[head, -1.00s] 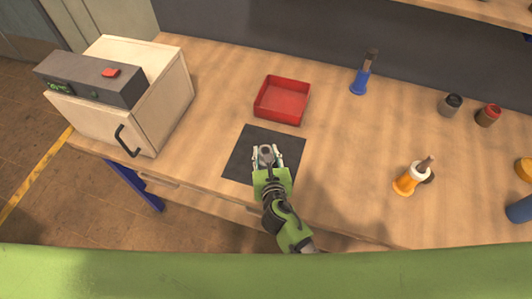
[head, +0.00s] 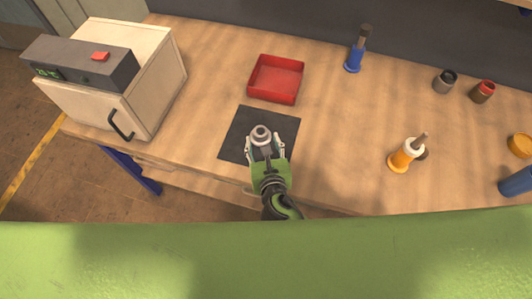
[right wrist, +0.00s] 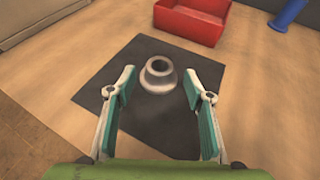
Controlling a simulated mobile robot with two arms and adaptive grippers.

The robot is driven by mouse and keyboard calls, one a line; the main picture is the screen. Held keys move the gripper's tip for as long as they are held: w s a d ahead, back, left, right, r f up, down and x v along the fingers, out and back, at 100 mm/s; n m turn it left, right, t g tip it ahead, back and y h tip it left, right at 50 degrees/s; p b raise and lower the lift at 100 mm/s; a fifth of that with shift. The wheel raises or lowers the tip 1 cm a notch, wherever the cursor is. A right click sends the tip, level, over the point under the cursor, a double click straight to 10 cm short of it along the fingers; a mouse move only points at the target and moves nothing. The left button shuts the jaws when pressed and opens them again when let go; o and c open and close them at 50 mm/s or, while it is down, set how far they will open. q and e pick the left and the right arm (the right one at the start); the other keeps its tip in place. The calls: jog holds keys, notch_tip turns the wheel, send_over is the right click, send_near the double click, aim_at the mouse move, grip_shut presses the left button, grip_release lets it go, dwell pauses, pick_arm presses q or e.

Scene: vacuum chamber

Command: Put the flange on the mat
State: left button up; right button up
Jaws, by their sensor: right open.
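The flange (head: 261,135) is a grey metal ring with a raised collar. It rests on the dark mat (head: 240,122), a black square near the table's front edge. The flange also shows in the right wrist view (right wrist: 158,74), upright on the mat (right wrist: 150,130), just beyond the fingertips. My right gripper (head: 265,146) is open, with its fingers spread on the near side of the flange; in the right wrist view the fingers (right wrist: 160,86) stand apart with a gap to the flange. My left gripper is not in view.
A red tray (head: 276,99) stands behind the mat. A cream box with a dark control panel (head: 150,85) is at the left. The table between is clear.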

jog(key=v, duration=0.7)
jog(key=shift+s+r, duration=0.1)
jog(key=shift+s, duration=0.05)
dwell(0.3)
